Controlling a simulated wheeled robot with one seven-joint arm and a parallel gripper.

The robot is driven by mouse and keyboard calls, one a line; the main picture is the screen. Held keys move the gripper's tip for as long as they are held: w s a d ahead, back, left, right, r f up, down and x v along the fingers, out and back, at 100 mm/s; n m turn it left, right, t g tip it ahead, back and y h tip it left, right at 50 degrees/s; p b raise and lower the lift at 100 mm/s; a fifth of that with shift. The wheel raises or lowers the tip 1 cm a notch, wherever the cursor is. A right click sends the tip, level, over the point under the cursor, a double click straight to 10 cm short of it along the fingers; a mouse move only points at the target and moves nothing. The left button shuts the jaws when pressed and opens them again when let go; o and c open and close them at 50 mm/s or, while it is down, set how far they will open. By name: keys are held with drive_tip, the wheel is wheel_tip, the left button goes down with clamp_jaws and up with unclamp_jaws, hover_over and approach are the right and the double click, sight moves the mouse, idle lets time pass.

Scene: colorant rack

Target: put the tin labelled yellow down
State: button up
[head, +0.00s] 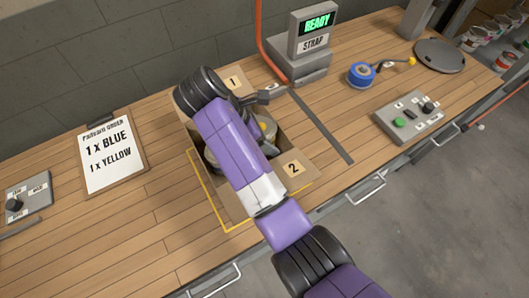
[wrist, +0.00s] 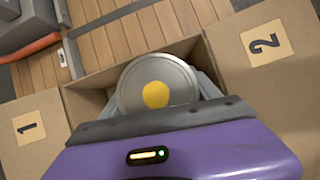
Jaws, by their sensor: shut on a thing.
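A round grey tin with a yellow dot on its lid (wrist: 157,92) shows in the wrist view, between the fingers of my gripper (wrist: 158,100). My gripper is shut on it. The tin is at or inside the opening of a cardboard box (wrist: 108,75); I cannot tell whether it touches the bottom. In the head view my arm hides most of the box (head: 240,207), and a bit of yellow (head: 263,126) shows beside the arm. Another grey round shape (head: 211,158) shows partly at the arm's left in the box.
The box's open flaps bear labels 1 (head: 233,82) and 2 (head: 294,168). A yellow outline (head: 208,199) marks the bench around the box. A packing order clipboard (head: 110,155) lies left. A strap machine reading READY (head: 305,45) stands behind. A button panel (head: 412,115) is right.

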drive_tip(key=shift+f, duration=3.2)
drive_tip(key=o, duration=1.7)
drive_tip(key=shift+f, duration=0.1)
drive_tip(key=shift+o, duration=0.2)
drive_tip(key=p+v, duration=0.2)
drive_tip(key=v, duration=1)
drive_tip(key=shift+p, duration=0.4)
